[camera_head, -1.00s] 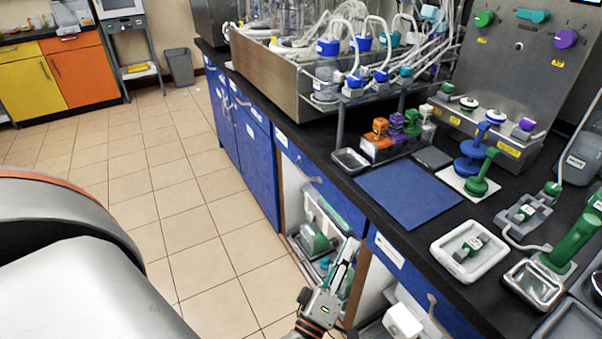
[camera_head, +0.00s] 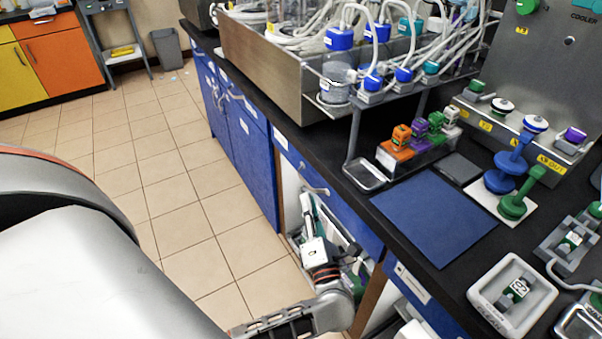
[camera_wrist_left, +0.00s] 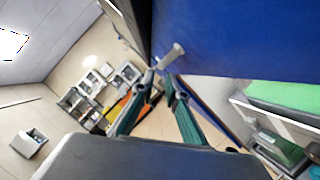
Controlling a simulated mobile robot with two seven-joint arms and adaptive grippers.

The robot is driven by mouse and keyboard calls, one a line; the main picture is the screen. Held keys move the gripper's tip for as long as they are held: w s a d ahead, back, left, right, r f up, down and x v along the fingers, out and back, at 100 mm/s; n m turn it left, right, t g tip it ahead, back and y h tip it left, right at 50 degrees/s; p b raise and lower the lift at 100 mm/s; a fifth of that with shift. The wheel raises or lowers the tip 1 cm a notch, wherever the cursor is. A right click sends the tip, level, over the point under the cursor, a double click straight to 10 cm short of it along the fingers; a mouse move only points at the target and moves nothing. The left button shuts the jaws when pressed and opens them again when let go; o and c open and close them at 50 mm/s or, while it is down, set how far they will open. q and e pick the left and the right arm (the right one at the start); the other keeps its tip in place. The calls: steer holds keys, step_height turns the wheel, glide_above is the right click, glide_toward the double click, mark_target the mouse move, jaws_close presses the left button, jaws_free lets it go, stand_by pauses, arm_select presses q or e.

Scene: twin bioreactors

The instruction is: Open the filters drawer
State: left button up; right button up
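A blue drawer front (camera_head: 345,218) sits under the black bench top, above an open cabinet bay. Its label is too small to read, so I cannot confirm it is the filters drawer. Its light bar handle (camera_head: 316,191) sticks out toward the aisle. My left gripper (camera_head: 305,202) is just below that handle. In the left wrist view, the two green-grey fingers (camera_wrist_left: 161,80) are apart and empty, with their tips close to the handle (camera_wrist_left: 171,56); contact is not clear. The blue drawer face (camera_wrist_left: 235,40) fills the upper right there. My right gripper is not in view.
The bench top holds a blue mat (camera_head: 435,214), a metal tray (camera_head: 366,174) and a rack of coloured pieces (camera_head: 405,158). A neighbouring blue front (camera_head: 420,290) lies to the right. The tiled floor (camera_head: 180,215) beside the cabinets is clear.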

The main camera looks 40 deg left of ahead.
mark_target(303, 179)
arm_select(q)
steer(key=x, duration=0.6)
steer(key=shift+w+a+r, duration=0.15)
steer(key=shift+a, duration=0.05)
steer(key=shift+w+a+r, duration=0.1)
steer(key=shift+w+a, duration=0.25)
steer(key=shift+a, duration=0.05)
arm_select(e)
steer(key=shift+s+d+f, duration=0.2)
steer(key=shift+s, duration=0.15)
arm_select(q)
jaws_close()
